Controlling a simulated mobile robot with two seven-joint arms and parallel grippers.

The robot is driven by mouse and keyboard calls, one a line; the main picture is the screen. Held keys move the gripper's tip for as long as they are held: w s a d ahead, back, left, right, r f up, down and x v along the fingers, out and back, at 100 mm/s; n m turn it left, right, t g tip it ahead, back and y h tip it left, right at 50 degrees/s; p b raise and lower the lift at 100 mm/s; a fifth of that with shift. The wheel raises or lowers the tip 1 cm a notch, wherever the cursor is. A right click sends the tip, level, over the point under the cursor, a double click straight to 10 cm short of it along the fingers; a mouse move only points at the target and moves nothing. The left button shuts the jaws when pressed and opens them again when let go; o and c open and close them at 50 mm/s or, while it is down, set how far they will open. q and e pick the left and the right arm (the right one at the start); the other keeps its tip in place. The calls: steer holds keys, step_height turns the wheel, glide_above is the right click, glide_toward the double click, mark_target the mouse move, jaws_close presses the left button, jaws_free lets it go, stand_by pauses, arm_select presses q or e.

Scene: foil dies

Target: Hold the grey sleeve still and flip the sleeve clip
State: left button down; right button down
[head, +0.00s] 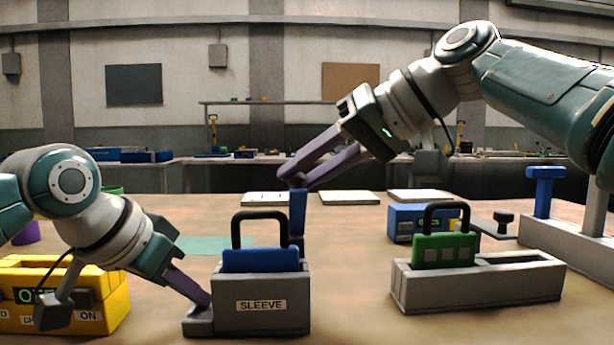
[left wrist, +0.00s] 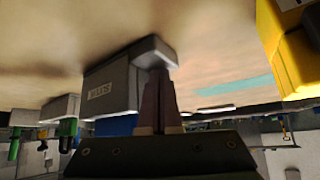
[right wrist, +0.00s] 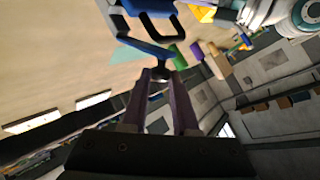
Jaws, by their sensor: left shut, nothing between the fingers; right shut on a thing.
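The grey sleeve (head: 232,318), labelled SLEEVE, stands on the table with a blue block (head: 262,260) with a black loop handle seated in it. A blue upright lever (head: 297,212), which looks like the sleeve clip, rises at the sleeve's back right edge. My right gripper (head: 296,181) is shut on the lever's top; the lever also shows between the fingertips in the right wrist view (right wrist: 150,48). My left gripper (head: 206,301) is shut and empty, its tips at the low foot on the sleeve's left side. The left wrist view shows the sleeve (left wrist: 112,88) upside down.
A yellow box (head: 105,290) stands left, close to my left arm. A grey holder (head: 480,290) with a green handled block (head: 440,252) stands right. Behind it are a blue box (head: 405,222) and a blue T-shaped post (head: 544,190). White pads lie at the back.

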steer(key=shift+w+r, duration=0.1)
steer(key=shift+w, duration=0.15)
stand_by(0.4)
steer(key=c, duration=0.7)
jaws_free()
steer(key=shift+g, duration=0.3)
steer(key=shift+s+d, duration=0.1)
steer(key=v, duration=1.2)
